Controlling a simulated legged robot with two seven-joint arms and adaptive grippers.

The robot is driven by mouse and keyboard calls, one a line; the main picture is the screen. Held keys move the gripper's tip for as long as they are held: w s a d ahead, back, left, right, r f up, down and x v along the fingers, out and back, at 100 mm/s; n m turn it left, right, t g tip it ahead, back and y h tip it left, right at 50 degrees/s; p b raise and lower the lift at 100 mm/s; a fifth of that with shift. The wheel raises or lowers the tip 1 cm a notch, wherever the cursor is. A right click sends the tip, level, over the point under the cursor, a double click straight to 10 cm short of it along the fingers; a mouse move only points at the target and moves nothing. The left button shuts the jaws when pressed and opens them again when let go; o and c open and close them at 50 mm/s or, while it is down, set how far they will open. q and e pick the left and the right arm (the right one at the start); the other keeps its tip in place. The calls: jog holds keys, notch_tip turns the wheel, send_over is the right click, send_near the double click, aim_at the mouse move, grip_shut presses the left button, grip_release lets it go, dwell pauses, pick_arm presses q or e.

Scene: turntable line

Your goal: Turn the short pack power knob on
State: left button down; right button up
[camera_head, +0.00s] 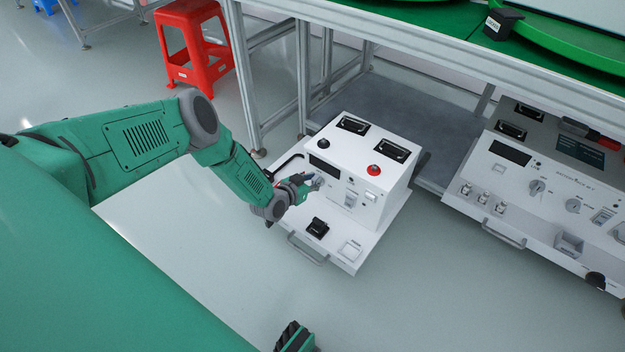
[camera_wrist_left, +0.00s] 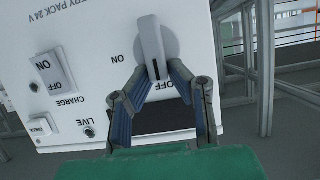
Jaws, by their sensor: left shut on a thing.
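My left gripper (camera_head: 312,184) is at the panel. In the wrist view its fingertips (camera_wrist_left: 159,72) are shut on the lower end of the knob's handle. In the head view the gripper mostly hides the knob.
The wrist view shows a CHARGE switch (camera_wrist_left: 55,72) and LIVE light (camera_wrist_left: 89,132) beside the knob. A second, wider unit (camera_head: 545,185) with knobs stands to the right. The green-topped bench (camera_head: 400,22) overhangs behind. A red stool (camera_head: 193,45) stands at the back left.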

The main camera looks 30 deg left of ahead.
pick_arm(q)
jog(key=shift+s+d+f+m, duration=0.2)
jog(key=shift+s+f+m, duration=0.05)
jog(key=shift+s+m, duration=0.05)
jog(key=shift+d+f+m+t+y, duration=0.45)
jog(key=shift+m+y, duration=0.6)
jog(key=shift+m, duration=1)
jog(key=shift+d+f+m+t+y, duration=0.2)
jog(key=shift+f+m+t+y, duration=0.35)
jog(key=shift+m+y, duration=1)
jog(key=shift+d+f+m+t+y, duration=0.4)
jog(key=shift+m+t+y, duration=0.2)
jog(key=shift+m, duration=1.9)
jog(key=shift+s+a+f+m, duration=0.1)
jog(key=shift+s+a+m, duration=0.05)
jog(key=shift+m, duration=0.25)
jog(key=c, duration=1.5)
grip_release()
jog(key=shift+w+r, duration=0.2)
